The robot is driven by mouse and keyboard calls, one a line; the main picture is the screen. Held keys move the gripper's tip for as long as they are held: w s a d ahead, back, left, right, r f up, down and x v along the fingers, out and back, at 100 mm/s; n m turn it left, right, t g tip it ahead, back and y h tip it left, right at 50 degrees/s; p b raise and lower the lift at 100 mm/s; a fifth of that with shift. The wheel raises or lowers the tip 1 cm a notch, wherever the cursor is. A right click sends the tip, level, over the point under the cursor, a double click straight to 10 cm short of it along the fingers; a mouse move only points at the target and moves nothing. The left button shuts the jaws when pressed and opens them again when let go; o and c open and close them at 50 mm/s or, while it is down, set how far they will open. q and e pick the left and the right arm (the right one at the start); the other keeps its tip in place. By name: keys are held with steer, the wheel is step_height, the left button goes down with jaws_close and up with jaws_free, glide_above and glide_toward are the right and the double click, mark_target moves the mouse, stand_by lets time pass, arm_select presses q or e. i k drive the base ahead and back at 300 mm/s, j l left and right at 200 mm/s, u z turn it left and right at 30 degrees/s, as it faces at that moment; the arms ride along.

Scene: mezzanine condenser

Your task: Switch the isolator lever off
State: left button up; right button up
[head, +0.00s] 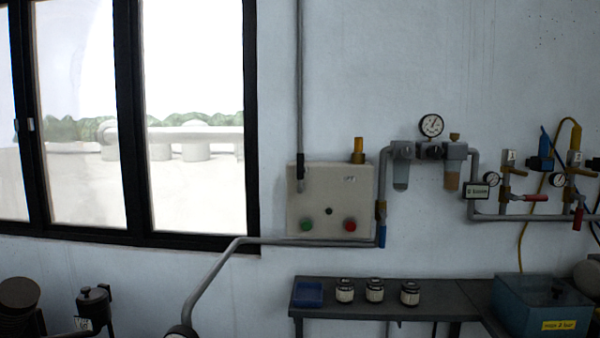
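A beige control box (330,222) is mounted on the wall right of the window. A dark upright piece that looks like a lever (300,172) sits at its upper left, below a grey conduit; I cannot tell for certain that it is the isolator lever. The box has a green button (306,224), a red button (350,225), a small dark knob (328,211) and a small label (349,179) too small to read surely. An amber beacon (358,150) stands on top. Neither of my grippers is in view.
A grey pipe (300,241) runs just under the box. Valves with blue (382,236) and red (535,198) handles and a gauge (431,125) are to the right. A dark bench (440,309) below holds several jars and a blue tray (308,295). A teal box (540,297) is at lower right.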

mark_target(299, 156)
steer(key=i+l, duration=0.2)
steer(key=i, duration=0.2)
steer(key=i+l, duration=0.2)
steer(key=i, duration=0.2)
